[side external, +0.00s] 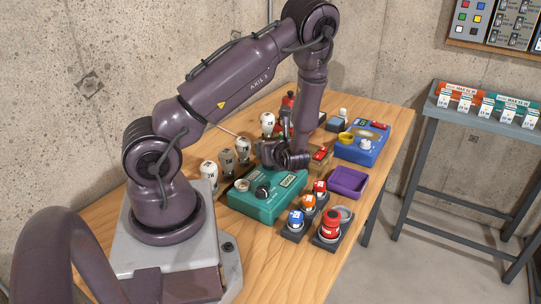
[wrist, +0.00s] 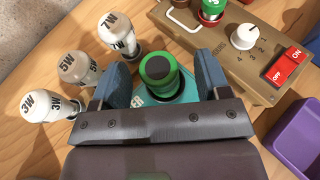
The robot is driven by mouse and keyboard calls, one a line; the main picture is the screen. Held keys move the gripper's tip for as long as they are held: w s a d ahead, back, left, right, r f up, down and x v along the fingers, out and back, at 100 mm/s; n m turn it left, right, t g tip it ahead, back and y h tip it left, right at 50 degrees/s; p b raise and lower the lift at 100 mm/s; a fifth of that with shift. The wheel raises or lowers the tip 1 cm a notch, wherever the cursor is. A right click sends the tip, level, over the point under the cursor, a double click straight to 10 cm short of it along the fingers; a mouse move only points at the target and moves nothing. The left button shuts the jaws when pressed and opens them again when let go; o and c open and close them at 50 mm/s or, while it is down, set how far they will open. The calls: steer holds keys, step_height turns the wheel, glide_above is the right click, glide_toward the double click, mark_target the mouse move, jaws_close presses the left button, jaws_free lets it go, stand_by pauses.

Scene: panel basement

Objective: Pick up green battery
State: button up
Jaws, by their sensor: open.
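A green cylinder with a black top (wrist: 159,72), seemingly the green battery, shows from above in the wrist view. It stands between the two blue fingers of my gripper (wrist: 162,66), which are open with a gap on each side. The teal box (wrist: 146,98) shows in part just under it. In the side view the teal box (side external: 262,208) sits on the table below my gripper (side external: 284,158). My wrist hides the green cylinder there. Another green piece (wrist: 211,9) with a white mark sits on the tan control box (wrist: 205,40), partly cut off by the frame edge.
Bulbs marked 3W (wrist: 48,106), 5W (wrist: 78,68) and 7W (wrist: 120,35) stand left of the fingers. A red on/off switch (wrist: 286,66) and white knob (wrist: 245,36) are on the control box. A purple tray (side external: 347,182) and a blue box (side external: 364,148) stand to the right.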

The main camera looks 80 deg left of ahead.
steer(key=shift+x, duration=1.6)
steer(key=shift+r, duration=0.1)
steer(key=shift+c, duration=0.5)
steer(key=c, duration=1.1)
steer(key=shift+o, duration=0.2)
